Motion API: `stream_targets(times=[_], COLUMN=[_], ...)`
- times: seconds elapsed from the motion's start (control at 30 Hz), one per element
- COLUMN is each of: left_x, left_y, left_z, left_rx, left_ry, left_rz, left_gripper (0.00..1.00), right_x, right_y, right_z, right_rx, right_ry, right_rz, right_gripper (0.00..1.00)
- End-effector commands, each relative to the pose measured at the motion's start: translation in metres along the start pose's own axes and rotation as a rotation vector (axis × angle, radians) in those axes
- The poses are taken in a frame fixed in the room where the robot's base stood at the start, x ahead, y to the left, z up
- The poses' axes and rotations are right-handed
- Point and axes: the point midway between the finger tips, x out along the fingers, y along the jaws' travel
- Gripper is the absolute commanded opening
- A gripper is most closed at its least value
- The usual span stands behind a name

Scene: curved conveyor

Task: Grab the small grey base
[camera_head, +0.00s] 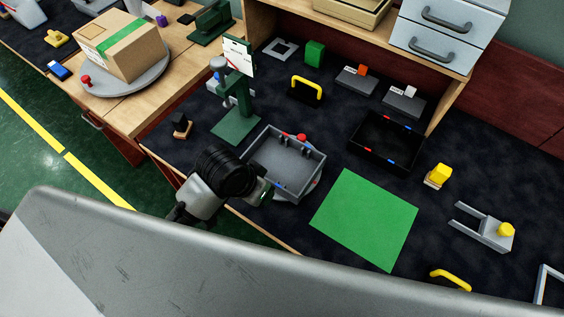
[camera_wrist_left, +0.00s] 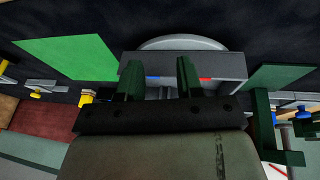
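A grey open box-like base (camera_head: 287,181) with a few small posts inside stands near the table's front edge, on what looks like a round grey plate (camera_head: 311,192). In the left wrist view, a grey wall of the base (camera_wrist_left: 222,65) with blue and red marks lies just beyond my fingers. My left gripper (camera_head: 266,193) is at the base's front left side. In the left wrist view its two dark green fingers (camera_wrist_left: 159,80) are apart, with the grey wall seen between them. Whether they touch it is unclear. My right gripper is not in view.
A green mat (camera_head: 366,220) lies right of the base, and a black tray (camera_head: 386,141) behind it. A green stand (camera_head: 237,125) stands behind left. Yellow handles, small blocks and a grey fork-shaped part (camera_head: 487,232) lie around. A drawer unit (camera_head: 440,40) is at the back.

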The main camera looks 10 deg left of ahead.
Motion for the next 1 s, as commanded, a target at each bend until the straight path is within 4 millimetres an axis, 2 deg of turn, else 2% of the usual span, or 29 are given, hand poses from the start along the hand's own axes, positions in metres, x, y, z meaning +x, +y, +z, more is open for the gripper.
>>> stream_targets(times=[0.03,0.27,0.4,0.6,0.77,0.87,1.0], left_x=[0.001,0.002,-0.008,-0.032,-0.041,-0.033,-0.011], left_y=[-0.001,-0.012,-0.037,-0.081,-0.096,-0.099,-0.102], left_z=[-0.012,-0.057,-0.086,-0.117,-0.124,-0.121,-0.114], left_rx=[0.022,0.086,0.082,0.011,-0.028,-0.036,-0.034], left_ry=[-0.006,-0.103,-0.192,-0.293,-0.326,-0.332,-0.332], left_rz=[0.004,0.009,-0.038,-0.121,-0.149,-0.151,-0.150], left_gripper=[0.36,0.36,0.36,0.36,0.36,0.36,0.36], right_x=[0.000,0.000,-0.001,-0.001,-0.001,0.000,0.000], right_y=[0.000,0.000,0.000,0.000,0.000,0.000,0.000], right_z=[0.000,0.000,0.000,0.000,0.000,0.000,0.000], right_rx=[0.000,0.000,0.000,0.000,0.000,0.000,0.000], right_ry=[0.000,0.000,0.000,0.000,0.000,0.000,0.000], right_rz=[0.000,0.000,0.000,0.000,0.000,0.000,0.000], right_gripper=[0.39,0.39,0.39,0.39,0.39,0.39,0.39])
